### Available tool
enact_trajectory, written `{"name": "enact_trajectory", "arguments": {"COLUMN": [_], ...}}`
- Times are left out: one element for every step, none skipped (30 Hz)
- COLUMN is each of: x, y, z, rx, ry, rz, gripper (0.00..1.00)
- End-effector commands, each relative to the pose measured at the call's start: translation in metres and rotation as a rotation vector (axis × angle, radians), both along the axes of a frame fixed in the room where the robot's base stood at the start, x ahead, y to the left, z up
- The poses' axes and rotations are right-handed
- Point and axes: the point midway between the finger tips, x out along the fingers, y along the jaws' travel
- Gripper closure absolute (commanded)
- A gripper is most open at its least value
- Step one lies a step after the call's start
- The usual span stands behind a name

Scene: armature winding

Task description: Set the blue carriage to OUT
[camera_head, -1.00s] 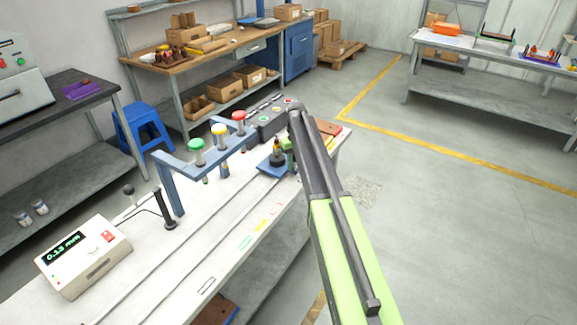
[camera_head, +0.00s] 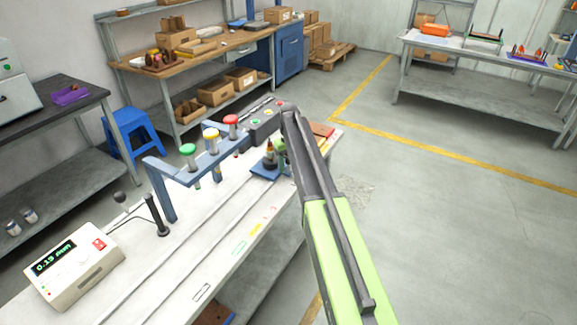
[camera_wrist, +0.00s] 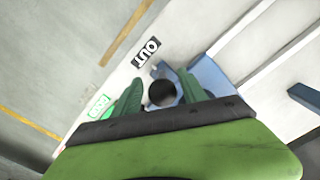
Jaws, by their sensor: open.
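The blue carriage (camera_head: 264,173) sits on the rails of the white bench, towards its far end. A dark upright post or knob rises from it. In the wrist view, part of the blue carriage (camera_wrist: 212,78) shows at right, with the dark round knob (camera_wrist: 162,93) between my fingers. My gripper (camera_wrist: 160,80) is open, one green finger on each side of the knob; I cannot tell whether they touch it. In the head view my gripper (camera_head: 279,147) is partly hidden by my arm. The OUT label (camera_wrist: 146,53) lies on the bench just beyond the fingers.
A blue bridge frame (camera_head: 160,178) with green, yellow and red knobs stands left of the carriage. A dark box (camera_head: 267,122) stands behind. A green label (camera_wrist: 98,105) lies left of my fingers. A meter (camera_head: 72,270) is at the near end. The floor right is clear.

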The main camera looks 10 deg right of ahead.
Motion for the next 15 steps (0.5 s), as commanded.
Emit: {"name": "enact_trajectory", "arguments": {"x": [0.000,0.000,0.000,-0.001,-0.001,-0.001,-0.001,-0.001,-0.001,-0.001,-0.001,-0.001,-0.001,-0.001,-0.001], "y": [0.000,0.000,0.000,0.000,0.000,0.000,0.000,0.000,0.000,0.000,0.000,0.000,0.000,0.000,0.000], "z": [0.000,0.000,0.001,0.002,0.004,0.007,0.010,0.014,0.019,0.024,0.029,0.037,0.044,0.050,0.059], "rx": [0.000,0.000,0.000,0.000,0.000,0.000,0.000,0.000,0.000,0.000,0.000,0.000,0.000,0.000,0.000], "ry": [0.000,0.001,0.001,0.001,0.001,0.001,0.001,0.001,0.001,0.001,0.001,0.001,0.001,0.001,0.001], "rz": [0.000,0.000,0.000,0.000,0.000,0.000,0.000,0.000,0.000,0.000,0.000,0.000,0.000,0.000,0.000], "gripper": [0.50,0.50,0.50,0.50,0.50,0.50,0.50,0.50,0.50,0.50,0.50,0.50,0.50,0.50,0.50]}}
